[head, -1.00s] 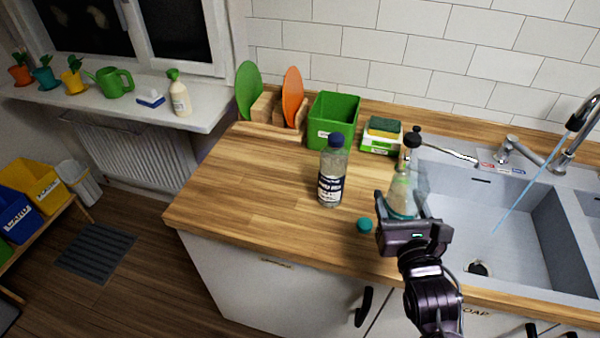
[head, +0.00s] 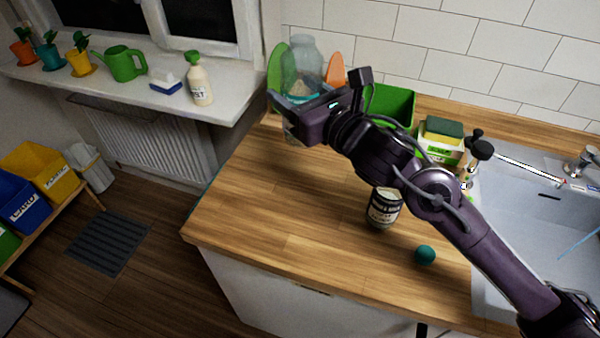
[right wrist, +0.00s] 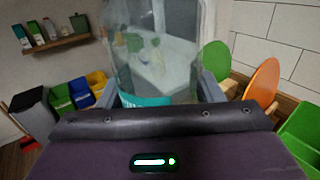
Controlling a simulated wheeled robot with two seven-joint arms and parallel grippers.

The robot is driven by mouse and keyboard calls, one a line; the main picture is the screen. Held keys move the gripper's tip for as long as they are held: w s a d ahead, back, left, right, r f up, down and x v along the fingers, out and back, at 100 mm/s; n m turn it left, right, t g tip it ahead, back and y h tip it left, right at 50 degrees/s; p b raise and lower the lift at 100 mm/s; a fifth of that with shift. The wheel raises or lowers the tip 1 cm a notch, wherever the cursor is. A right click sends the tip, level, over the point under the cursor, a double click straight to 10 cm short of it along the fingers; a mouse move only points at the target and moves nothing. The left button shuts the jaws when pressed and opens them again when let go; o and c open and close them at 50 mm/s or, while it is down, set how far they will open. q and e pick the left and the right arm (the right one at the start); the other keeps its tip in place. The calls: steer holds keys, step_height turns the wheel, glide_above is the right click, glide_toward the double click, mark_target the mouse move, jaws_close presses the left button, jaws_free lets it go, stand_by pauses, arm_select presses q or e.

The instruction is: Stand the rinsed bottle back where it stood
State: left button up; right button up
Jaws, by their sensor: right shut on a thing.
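My right gripper (head: 310,100) is shut on a clear, see-through bottle (head: 302,62) with a teal band low on it. The bottle is roughly upright in front of the green and orange plates at the counter's back left; it appears to be held above the wood. In the right wrist view the bottle (right wrist: 155,50) fills the space between the fingers. A small teal round thing, possibly a cap (head: 425,255), lies on the counter near the front edge. My left gripper is not in view.
A green bin (head: 392,104), a sponge box (head: 442,140) and a black-topped dispenser (head: 480,150) stand behind. The sink (head: 530,220) is at right. The counter's left front (head: 260,220) is clear.

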step_height(320, 180, down, 17)
steer(key=p, duration=0.2)
steer(key=shift+s+d+f+p, duration=0.1)
steer(key=shift+s+f+p, duration=0.05)
steer(key=shift+p, duration=0.15)
steer(key=shift+f, duration=0.1)
steer(key=o, duration=1)
steer(key=shift+f, duration=0.15)
steer(key=o, duration=0.4)
